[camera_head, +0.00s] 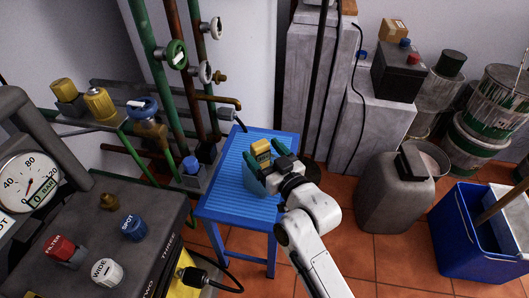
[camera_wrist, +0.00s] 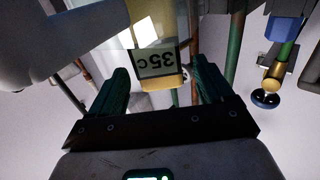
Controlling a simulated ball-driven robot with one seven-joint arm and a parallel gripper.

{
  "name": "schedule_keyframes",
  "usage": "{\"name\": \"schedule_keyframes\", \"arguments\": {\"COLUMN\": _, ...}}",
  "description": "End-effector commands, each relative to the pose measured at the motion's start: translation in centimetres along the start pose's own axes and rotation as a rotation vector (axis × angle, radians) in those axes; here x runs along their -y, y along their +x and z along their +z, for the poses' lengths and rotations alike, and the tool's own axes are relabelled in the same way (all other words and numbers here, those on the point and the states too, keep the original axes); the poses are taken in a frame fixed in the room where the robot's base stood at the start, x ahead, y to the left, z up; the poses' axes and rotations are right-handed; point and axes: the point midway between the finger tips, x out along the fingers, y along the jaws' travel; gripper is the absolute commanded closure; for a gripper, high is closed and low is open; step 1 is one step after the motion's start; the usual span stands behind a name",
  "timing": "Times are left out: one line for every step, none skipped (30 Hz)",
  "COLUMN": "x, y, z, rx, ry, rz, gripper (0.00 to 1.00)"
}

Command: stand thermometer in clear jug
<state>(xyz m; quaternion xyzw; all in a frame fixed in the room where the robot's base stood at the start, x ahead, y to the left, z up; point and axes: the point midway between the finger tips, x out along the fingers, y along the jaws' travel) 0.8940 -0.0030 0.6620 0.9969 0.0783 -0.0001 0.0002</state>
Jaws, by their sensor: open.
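The thermometer (camera_head: 261,150) is a yellow block above the blue stool. In the wrist view, the thermometer (camera_wrist: 158,62) shows a dark-framed display reading 35c upside down. My gripper (camera_head: 267,157) is open around it, with a green finger on either side and a visible gap to each in the wrist view (camera_wrist: 160,80). The clear jug seems to be the bluish see-through shape (camera_head: 255,180) on the stool, just below the thermometer and partly hidden by my gripper. The thermometer's lower end is hidden, so I cannot tell how deep it sits in the jug.
The blue slatted stool (camera_head: 228,208) has bare slats at its front and left. A dark bench (camera_head: 150,225) with knobs stands left of it, and green pipes (camera_head: 160,80) rise behind. A grey canister (camera_head: 392,195) and a blue crate (camera_head: 470,240) stand on the floor at right.

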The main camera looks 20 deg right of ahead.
Motion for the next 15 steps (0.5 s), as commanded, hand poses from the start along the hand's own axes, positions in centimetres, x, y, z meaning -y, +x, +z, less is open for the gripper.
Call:
{"name": "schedule_keyframes", "arguments": {"x": 0.0, "y": -0.2, "z": 0.0, "rx": 0.001, "ry": -0.001, "rz": 0.0, "gripper": 0.2}}
{"name": "schedule_keyframes", "arguments": {"x": 0.0, "y": -0.5, "z": 0.0, "rx": 0.002, "ry": -0.001, "rz": 0.0, "gripper": 0.2}}
{"name": "schedule_keyframes", "arguments": {"x": -0.1, "y": -0.8, "z": 0.0, "rx": 0.002, "ry": -0.002, "rz": 0.001, "gripper": 0.2}}
{"name": "schedule_keyframes", "arguments": {"x": -0.1, "y": -1.2, "z": 0.0, "rx": 0.002, "ry": -0.003, "rz": 0.001, "gripper": 0.2}}
{"name": "schedule_keyframes", "arguments": {"x": -0.1, "y": -1.6, "z": -0.1, "rx": 0.001, "ry": -0.003, "rz": 0.001, "gripper": 0.2}}
{"name": "schedule_keyframes", "arguments": {"x": -0.1, "y": -2.2, "z": -0.1, "rx": 0.002, "ry": -0.002, "rz": 0.001, "gripper": 0.2}}
{"name": "schedule_keyframes", "arguments": {"x": 0.0, "y": -2.7, "z": -0.1, "rx": 0.003, "ry": -0.001, "rz": 0.0, "gripper": 0.2}}
{"name": "schedule_keyframes", "arguments": {"x": 0.0, "y": -3.2, "z": -0.1, "rx": 0.004, "ry": -0.002, "rz": 0.0, "gripper": 0.2}}
{"name": "schedule_keyframes", "arguments": {"x": 0.0, "y": -3.9, "z": -0.1, "rx": 0.003, "ry": -0.002, "rz": 0.0, "gripper": 0.2}}
{"name": "schedule_keyframes", "arguments": {"x": 0.0, "y": -4.5, "z": -0.1, "rx": 0.004, "ry": -0.002, "rz": 0.0, "gripper": 0.2}}
{"name": "schedule_keyframes", "arguments": {"x": 0.0, "y": -5.1, "z": -0.1, "rx": 0.003, "ry": -0.002, "rz": 0.0, "gripper": 0.2}}
{"name": "schedule_keyframes", "arguments": {"x": 0.0, "y": -5.8, "z": -0.1, "rx": 0.003, "ry": -0.002, "rz": 0.0, "gripper": 0.2}}
{"name": "schedule_keyframes", "arguments": {"x": -0.1, "y": -6.4, "z": 0.0, "rx": 0.004, "ry": -0.002, "rz": 0.001, "gripper": 0.2}}
{"name": "schedule_keyframes", "arguments": {"x": -0.1, "y": -6.9, "z": -0.1, "rx": 0.003, "ry": -0.001, "rz": 0.001, "gripper": 0.2}}
{"name": "schedule_keyframes", "arguments": {"x": -0.1, "y": -7.5, "z": -0.1, "rx": 0.002, "ry": 0.0, "rz": 0.001, "gripper": 0.2}}
